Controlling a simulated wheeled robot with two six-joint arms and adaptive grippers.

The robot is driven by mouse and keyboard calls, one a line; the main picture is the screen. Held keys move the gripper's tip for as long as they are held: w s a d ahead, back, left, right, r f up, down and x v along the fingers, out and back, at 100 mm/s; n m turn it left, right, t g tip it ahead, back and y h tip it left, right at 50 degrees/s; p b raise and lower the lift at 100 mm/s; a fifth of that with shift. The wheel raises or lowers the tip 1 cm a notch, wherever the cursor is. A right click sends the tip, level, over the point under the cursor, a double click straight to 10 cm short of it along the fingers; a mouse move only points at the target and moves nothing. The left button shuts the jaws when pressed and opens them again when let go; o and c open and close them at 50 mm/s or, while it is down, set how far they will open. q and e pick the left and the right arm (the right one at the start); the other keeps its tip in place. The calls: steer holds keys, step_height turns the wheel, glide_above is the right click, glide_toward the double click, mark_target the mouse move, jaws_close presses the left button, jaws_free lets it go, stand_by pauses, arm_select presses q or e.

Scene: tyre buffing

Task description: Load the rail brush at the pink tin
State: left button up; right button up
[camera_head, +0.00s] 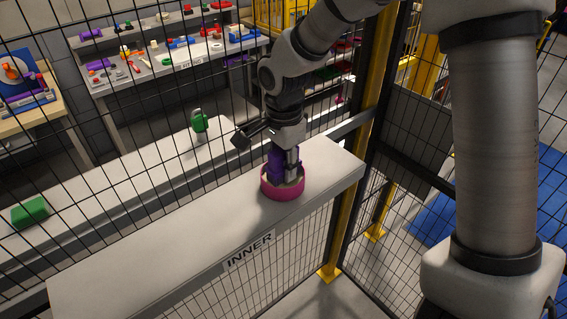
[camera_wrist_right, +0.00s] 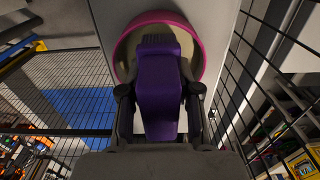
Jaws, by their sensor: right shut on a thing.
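The pink tin (camera_head: 283,189) stands on the ledge marked INNER, near its right end. It holds something pale inside, and its pink rim also shows in the right wrist view (camera_wrist_right: 197,30). My right gripper (camera_head: 284,166) points down over the tin and is shut on the purple brush (camera_head: 275,164). In the right wrist view the purple brush (camera_wrist_right: 159,90) sits between the two fingers, with its dark end at the tin's opening. I cannot tell how deep the end goes in. My left gripper is not in view.
The INNER ledge (camera_head: 160,240) is clear left of the tin. Wire mesh and a yellow post (camera_head: 370,100) stand close by. Beyond the mesh, a green thing (camera_head: 199,122) and a green block (camera_head: 30,212) rest on another ledge. Shelves with tools stand behind.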

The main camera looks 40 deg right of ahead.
steer(key=shift+f, duration=0.2)
steer(key=o, duration=1.1)
steer(key=c, duration=0.4)
steer(key=shift+r, duration=0.1)
steer(key=shift+r+p, duration=0.65)
